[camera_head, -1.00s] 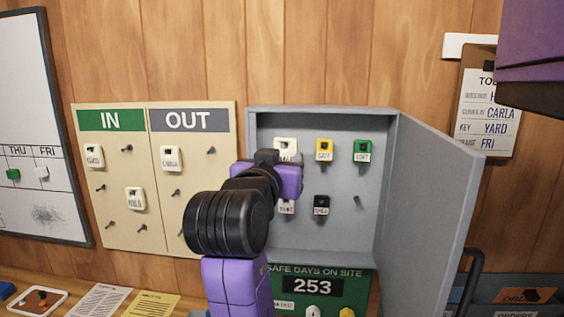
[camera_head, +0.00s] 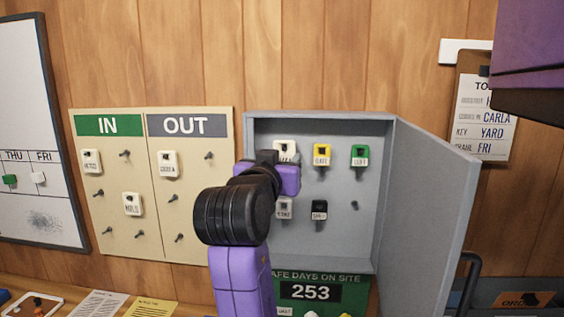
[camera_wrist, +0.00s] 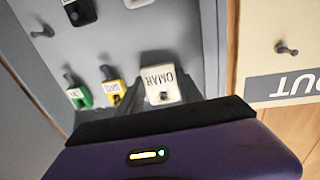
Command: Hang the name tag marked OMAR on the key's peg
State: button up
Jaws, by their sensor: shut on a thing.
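The white OMAR tag (camera_wrist: 161,84) is upside down in the wrist view, between the fingertips of my gripper (camera_wrist: 162,101). My gripper (camera_head: 282,174) is shut on it. In the head view, a white tag top (camera_head: 286,148) shows just above my gripper, at the upper left of the open grey key cabinet (camera_head: 385,190). It is level with a yellow-topped key (camera_head: 322,155) and a green-topped key (camera_head: 360,156). Any peg behind the tag is hidden, and I cannot tell whether the tag touches one.
A grey key (camera_head: 284,209) and a black key (camera_head: 319,210) hang in the lower row. A bare peg (camera_head: 354,205) is right of them. The IN/OUT board (camera_head: 150,230) stands left, with several tags and pegs. The cabinet door (camera_head: 425,200) swings out at right. A clipboard note (camera_head: 483,118) reads KEY YARD.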

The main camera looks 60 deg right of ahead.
jog(key=shift+f, duration=0.25)
dwell(0.3)
dwell(0.4)
jog(key=o, duration=1.2)
jog(key=shift+a, duration=0.1)
